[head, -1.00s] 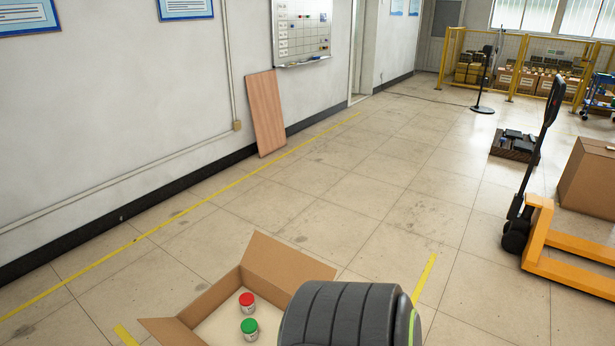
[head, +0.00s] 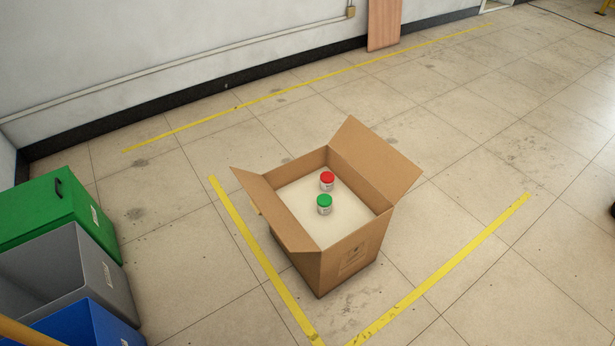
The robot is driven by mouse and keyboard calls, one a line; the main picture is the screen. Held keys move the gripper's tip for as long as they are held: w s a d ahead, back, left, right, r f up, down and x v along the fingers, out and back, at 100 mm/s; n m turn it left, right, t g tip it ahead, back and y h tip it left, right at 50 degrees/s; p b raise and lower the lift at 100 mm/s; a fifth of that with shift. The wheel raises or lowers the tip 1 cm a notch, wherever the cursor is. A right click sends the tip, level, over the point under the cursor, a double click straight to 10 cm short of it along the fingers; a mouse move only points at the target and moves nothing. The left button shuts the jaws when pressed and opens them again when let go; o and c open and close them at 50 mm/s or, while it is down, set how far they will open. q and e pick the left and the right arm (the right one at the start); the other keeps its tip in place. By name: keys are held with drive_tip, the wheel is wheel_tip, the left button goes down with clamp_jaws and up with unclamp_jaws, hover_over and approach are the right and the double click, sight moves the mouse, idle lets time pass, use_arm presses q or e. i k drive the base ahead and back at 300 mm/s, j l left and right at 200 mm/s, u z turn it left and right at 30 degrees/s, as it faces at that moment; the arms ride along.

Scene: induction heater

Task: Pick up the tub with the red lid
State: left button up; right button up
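The tub with the red lid (head: 327,182) stands upright inside an open cardboard box (head: 338,262). It rests on the pale surface (head: 297,203) within the box, towards the back. A tub with a green lid (head: 324,205) stands upright just in front of it, close by; I cannot tell if they touch. Neither of my grippers shows in the head view.
The box's flaps stand open, one large flap (head: 376,160) at the back right. Yellow floor tape (head: 450,262) runs around the box. Green (head: 60,212), grey (head: 95,262) and blue (head: 95,328) bins stand at the left. The floor right of the box is clear.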

sight(327, 178)
drive_tip(key=z, duration=0.2)
drive_tip(key=i+l+u, duration=0.2)
drive_tip(key=l+u, duration=0.25)
drive_tip(key=i+l+u, duration=0.15)
drive_tip(key=l+u, duration=0.3)
drive_tip(key=j, duration=0.15)
